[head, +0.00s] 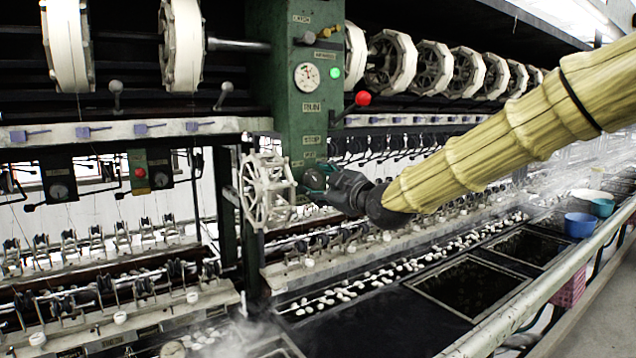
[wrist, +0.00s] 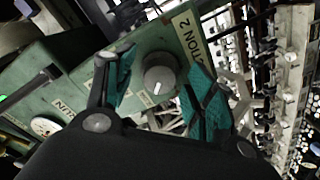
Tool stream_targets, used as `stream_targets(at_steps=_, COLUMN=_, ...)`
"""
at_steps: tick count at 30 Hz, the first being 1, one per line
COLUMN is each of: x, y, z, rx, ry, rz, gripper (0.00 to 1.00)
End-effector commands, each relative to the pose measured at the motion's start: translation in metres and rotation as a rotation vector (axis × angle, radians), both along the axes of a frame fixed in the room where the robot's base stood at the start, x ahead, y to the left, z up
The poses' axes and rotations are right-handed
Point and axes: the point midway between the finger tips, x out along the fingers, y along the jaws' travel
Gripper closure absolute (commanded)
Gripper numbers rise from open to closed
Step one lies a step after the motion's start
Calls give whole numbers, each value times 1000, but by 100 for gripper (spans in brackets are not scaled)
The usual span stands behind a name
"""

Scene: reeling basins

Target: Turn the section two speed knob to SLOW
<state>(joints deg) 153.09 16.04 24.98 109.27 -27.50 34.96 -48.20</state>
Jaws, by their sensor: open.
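The section two speed knob (wrist: 160,73) is a round grey dial with a short white pointer mark. It sits on a green panel (wrist: 140,50) under a label (wrist: 189,37) of which "CTION 2" can be read. The mark points toward the bottom of the wrist view, slightly left. My gripper (wrist: 162,82) is open, with one teal finger on each side of the knob. I cannot tell whether the fingers touch it. In the head view my gripper (head: 314,182) is at the lower part of the green post (head: 278,90), and the knob is hidden there.
A red-balled lever (head: 362,98) sticks out of the post above my gripper. A white spoked reel (head: 266,190) stands just left of it. Below are the reeling basins (head: 470,285) with steam, and a rail (head: 545,290) runs along the right.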

Motion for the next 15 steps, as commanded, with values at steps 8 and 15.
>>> stream_targets(at_steps=8, x=-37, y=-25, z=1, rx=1, ry=-1, rz=0, gripper=45)
stream_targets(at_steps=15, x=-72, y=-48, z=1, rx=1, ry=-1, rz=0, gripper=45)
